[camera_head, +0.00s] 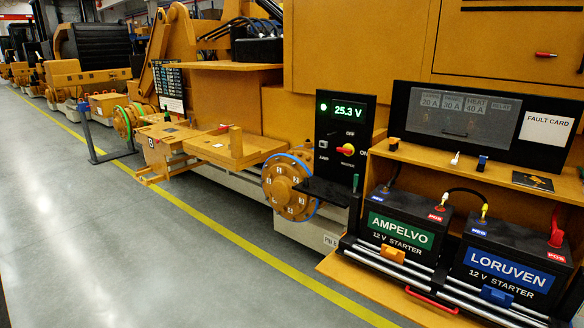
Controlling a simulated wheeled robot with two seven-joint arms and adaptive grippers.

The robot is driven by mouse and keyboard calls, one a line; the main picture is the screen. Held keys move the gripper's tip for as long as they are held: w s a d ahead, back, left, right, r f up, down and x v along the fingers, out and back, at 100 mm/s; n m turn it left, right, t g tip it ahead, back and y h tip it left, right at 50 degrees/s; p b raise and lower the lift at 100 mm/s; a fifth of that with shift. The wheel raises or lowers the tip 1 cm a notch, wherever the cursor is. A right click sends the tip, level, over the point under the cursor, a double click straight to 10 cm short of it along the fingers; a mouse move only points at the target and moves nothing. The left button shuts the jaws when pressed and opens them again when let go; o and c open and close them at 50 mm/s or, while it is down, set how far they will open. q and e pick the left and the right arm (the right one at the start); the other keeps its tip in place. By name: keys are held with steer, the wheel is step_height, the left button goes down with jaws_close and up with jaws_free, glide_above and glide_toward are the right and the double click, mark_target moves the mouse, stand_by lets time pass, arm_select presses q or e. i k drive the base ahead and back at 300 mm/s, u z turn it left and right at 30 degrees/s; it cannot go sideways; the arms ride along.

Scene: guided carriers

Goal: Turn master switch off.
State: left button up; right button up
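The master switch (346,149) is a red and yellow rotary knob on a black panel (334,112) right of the middle. OFF is printed above the knob and ON to its right. The knob's red handle lies roughly sideways, seemingly toward ON, though it is small in view. Above it a lit green display (349,110) reads 25.3 V beside a green lamp (323,106). Neither of my grippers shows in the head view.
Below right, a battery labelled AMPELVO (401,231) and one labelled LORUVEN (509,270) stand on a pull-out tray with rails. A shelf (480,168) above holds small parts. The grey floor (110,240) at left is clear.

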mark_target(348, 150)
steer(key=z, duration=0.65)
steer(key=i, duration=1.6)
steer(key=z, duration=0.7)
